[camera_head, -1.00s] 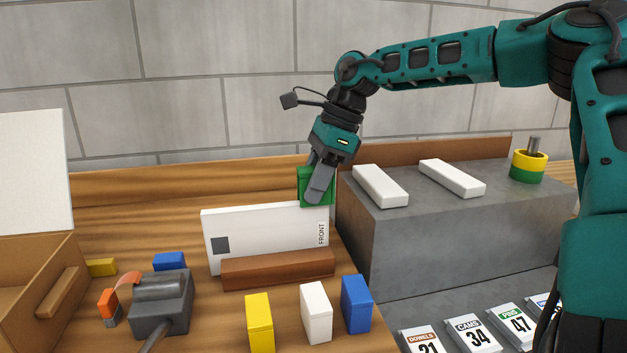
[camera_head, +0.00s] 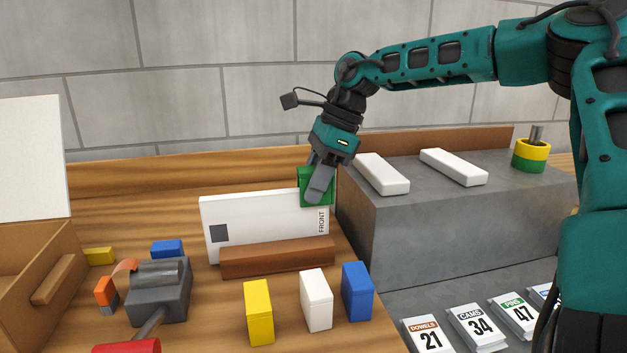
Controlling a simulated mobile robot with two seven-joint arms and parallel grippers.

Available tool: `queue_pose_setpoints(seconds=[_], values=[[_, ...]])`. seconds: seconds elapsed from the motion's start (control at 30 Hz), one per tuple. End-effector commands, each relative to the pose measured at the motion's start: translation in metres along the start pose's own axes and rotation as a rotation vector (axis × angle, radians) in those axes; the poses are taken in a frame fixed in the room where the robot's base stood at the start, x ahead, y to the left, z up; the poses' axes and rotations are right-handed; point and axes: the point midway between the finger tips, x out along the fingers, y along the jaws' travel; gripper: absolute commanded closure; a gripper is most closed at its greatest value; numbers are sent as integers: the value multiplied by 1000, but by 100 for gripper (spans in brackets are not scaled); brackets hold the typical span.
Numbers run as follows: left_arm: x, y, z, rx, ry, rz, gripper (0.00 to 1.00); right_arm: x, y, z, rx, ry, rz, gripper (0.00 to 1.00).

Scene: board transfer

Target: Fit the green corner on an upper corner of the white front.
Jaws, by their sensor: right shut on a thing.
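The white front (camera_head: 262,222) stands upright behind a brown wooden bar (camera_head: 277,257), with a dark square at its left and the word FRONT at its right end. The green corner (camera_head: 304,187) is at the front's upper right corner. My right gripper (camera_head: 318,195) is shut on the green corner, and its fingers hide part of it. I cannot tell whether the corner is seated on the front or just against it. My left gripper is not in view.
A grey block (camera_head: 450,215) with two white bars (camera_head: 382,173) and a yellow-green ring on a post (camera_head: 530,155) stands at the right. Yellow (camera_head: 258,312), white (camera_head: 316,300) and blue (camera_head: 357,291) blocks stand in front. A mallet-like grey tool (camera_head: 158,288) lies left, near an open box (camera_head: 40,270).

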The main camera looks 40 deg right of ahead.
Motion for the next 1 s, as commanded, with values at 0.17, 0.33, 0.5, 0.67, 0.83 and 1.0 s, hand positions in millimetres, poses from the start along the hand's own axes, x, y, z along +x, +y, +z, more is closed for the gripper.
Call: queue_pose_setpoints(seconds=[0.17, 0.33, 0.5, 0.67, 0.83, 1.0], values=[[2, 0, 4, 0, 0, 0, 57, 5, 0, -2, 0, 0, 0, 94], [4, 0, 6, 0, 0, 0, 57, 9, 0, -4, 0, 0, 0, 94], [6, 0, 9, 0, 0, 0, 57, 13, 0, -6, 0, 0, 1, 94], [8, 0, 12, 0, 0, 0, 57, 17, 0, -7, 0, 0, 1, 94], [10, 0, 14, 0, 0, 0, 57, 21, 0, -9, 0, 0, 1, 94], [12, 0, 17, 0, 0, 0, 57, 25, 0, -10, 0, 0, 1, 94]])
